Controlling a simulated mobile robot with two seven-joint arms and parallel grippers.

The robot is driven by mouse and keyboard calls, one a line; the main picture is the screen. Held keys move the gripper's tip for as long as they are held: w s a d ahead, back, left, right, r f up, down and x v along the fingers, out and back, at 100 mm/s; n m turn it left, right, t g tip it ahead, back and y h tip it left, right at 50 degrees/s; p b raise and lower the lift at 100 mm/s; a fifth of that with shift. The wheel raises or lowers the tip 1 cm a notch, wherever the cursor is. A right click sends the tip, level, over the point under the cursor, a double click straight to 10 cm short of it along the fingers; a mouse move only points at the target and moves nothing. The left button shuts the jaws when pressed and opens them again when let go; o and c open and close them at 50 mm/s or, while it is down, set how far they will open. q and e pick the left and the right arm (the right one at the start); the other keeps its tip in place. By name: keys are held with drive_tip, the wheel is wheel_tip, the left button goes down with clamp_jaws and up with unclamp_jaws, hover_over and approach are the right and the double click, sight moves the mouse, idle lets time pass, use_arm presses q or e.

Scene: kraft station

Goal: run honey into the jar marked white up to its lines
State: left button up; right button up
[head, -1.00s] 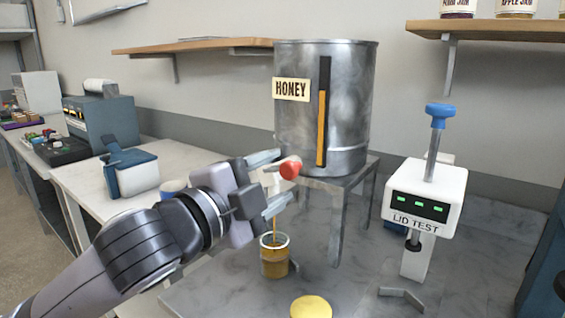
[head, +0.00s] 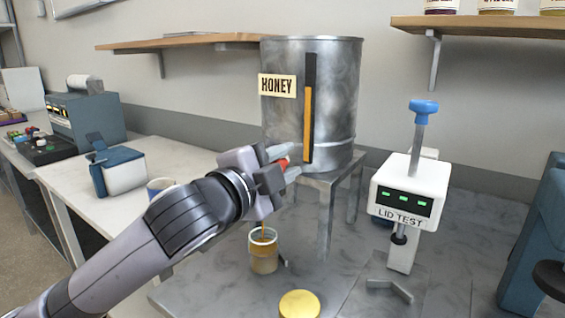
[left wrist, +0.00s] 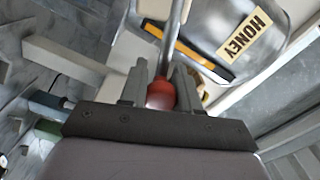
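The steel honey drum (head: 335,110) stands on a metal stand, with a HONEY label and an amber level strip. My left gripper (head: 281,163) is at its tap. The fingers are closed around the red tap knob (head: 284,162), which also shows between them in the left wrist view (left wrist: 161,95). A thin honey stream (head: 263,234) falls into an open glass jar (head: 263,262) below. Amber honey fills much of the jar. The tap spout is hidden behind the gripper. My right gripper is out of view.
A yellow lid (head: 300,304) lies in front of the jar. The white LID TEST device (head: 402,195) with a blue knob stands to the right. The metal stand (head: 327,190) is close behind the jar. A blue-and-white box (head: 118,172) sits on the left table.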

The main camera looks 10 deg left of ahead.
use_arm(q)
clamp_jaws()
drive_tip(key=shift+d+f+m+p, duration=0.1)
drive_tip(key=shift+f+m+p, duration=0.3)
drive_tip(key=shift+m+p, duration=0.15)
drive_tip(key=shift+s+d+f+m+p, duration=0.15)
drive_tip(key=shift+f+m+p, duration=0.3)
drive_tip(key=shift+f+m, duration=0.95)
drive_tip(key=o, duration=0.7)
unclamp_jaws()
drive_tip(key=shift+r, duration=0.1)
drive_tip(key=shift+b+v, duration=0.45)
drive_tip(key=shift+v, duration=3.15)
